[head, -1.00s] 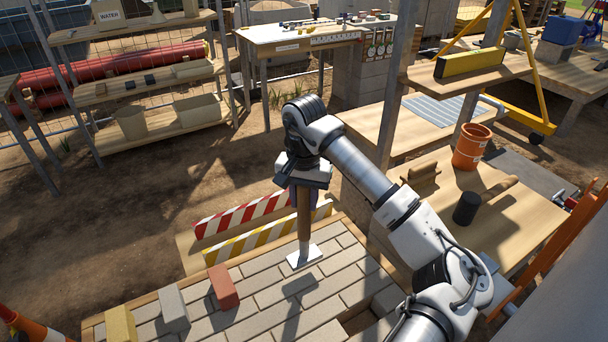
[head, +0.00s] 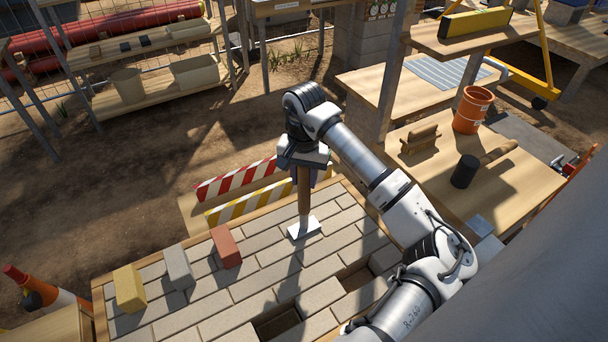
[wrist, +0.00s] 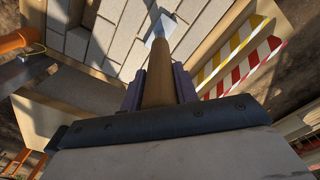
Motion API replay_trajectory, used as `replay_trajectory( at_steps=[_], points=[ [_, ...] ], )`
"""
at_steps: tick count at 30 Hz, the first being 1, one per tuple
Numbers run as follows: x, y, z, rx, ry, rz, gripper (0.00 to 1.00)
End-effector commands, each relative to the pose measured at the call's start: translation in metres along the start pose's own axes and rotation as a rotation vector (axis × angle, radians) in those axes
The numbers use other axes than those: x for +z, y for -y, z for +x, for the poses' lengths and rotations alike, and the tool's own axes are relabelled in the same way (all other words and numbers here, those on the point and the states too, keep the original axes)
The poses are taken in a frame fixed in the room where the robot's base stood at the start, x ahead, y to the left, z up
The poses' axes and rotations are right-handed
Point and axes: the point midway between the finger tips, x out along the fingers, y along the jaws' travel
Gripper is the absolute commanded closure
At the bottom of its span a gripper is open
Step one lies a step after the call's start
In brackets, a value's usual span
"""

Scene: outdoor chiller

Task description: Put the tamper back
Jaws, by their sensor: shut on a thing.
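The tamper (head: 304,203) has a wooden handle and a flat pale metal foot. It stands upright below my gripper (head: 303,172), with its foot over or on the paving; I cannot tell whether it touches. My gripper is shut on the handle. In the wrist view the purple fingers (wrist: 159,92) sit on both sides of the tamper handle (wrist: 158,75), and the metal foot shows at the top. The paved bed (head: 255,262) has grey blocks in a wooden frame, with open gaps near its front.
Yellow, grey and red blocks (head: 226,246) stand on the paving at left. Striped red-white and yellow-white boards (head: 236,180) lie behind it. At right, a wooden bench (head: 510,190) holds an orange bucket (head: 471,110), a black-headed mallet (head: 465,171) and a wooden float (head: 420,140).

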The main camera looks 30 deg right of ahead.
Motion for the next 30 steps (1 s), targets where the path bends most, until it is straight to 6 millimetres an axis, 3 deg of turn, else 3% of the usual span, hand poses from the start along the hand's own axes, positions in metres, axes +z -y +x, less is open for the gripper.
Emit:
replay_trajectory(
  at_steps=[1, 6, 18, 30],
  points=[
    [0.0, 0.0, 0.002, 0.0, 0.0, 0.0, 0.69],
    [0.0, 0.0, 0.001, 0.0, 0.0, 0.0, 0.48],
    [-0.001, 0.0, -0.006, 0.001, -0.001, 0.0, 0.48],
    [-0.001, 0.0, -0.087, 0.002, -0.004, 0.001, 0.48]
  ],
)
